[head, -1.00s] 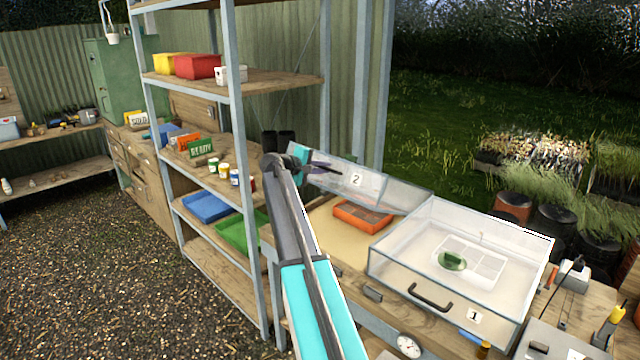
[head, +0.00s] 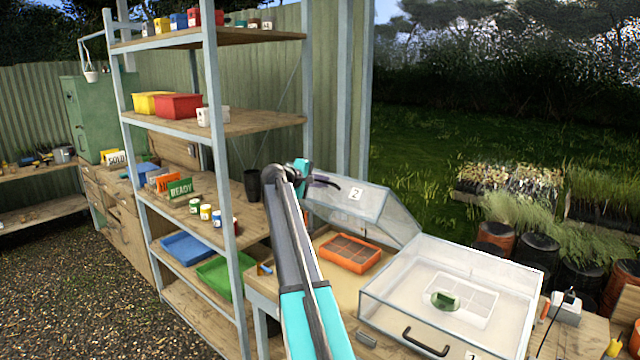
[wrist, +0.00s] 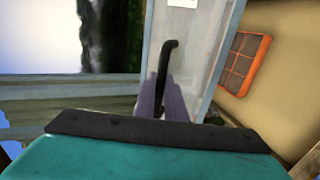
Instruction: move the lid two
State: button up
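Lid two (head: 375,210) is a clear lid with a white label marked 2. It stands tilted up, raised at its left part, over an orange divided tray (head: 350,254). My gripper (head: 322,181) is at the lid's upper left edge. In the wrist view my gripper's two pale fingers (wrist: 164,100) sit on either side of the lid's dark handle (wrist: 169,58) and appear closed on it. The orange tray also shows in the wrist view (wrist: 243,66), on the right beyond the lid's wall.
A closed clear lid (head: 400,308) with a dark handle, its label partly cut off, stands to the right, over a pale tray with a green thing. A metal shelf rack (head: 228,180) with several boxes and pots stands close on the left. Grass lies behind.

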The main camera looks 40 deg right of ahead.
jog(key=o, duration=0.4)
jog(key=shift+s, duration=0.15)
jog(key=shift+o, duration=0.2)
jog(key=shift+a+f, duration=0.1)
jog(key=shift+a, duration=0.1)
jog(key=b+v, duration=0.4)
jog(key=v, duration=0.9)
jog(key=shift+a+r+b, duration=0.2)
jog(key=shift+b, duration=0.1)
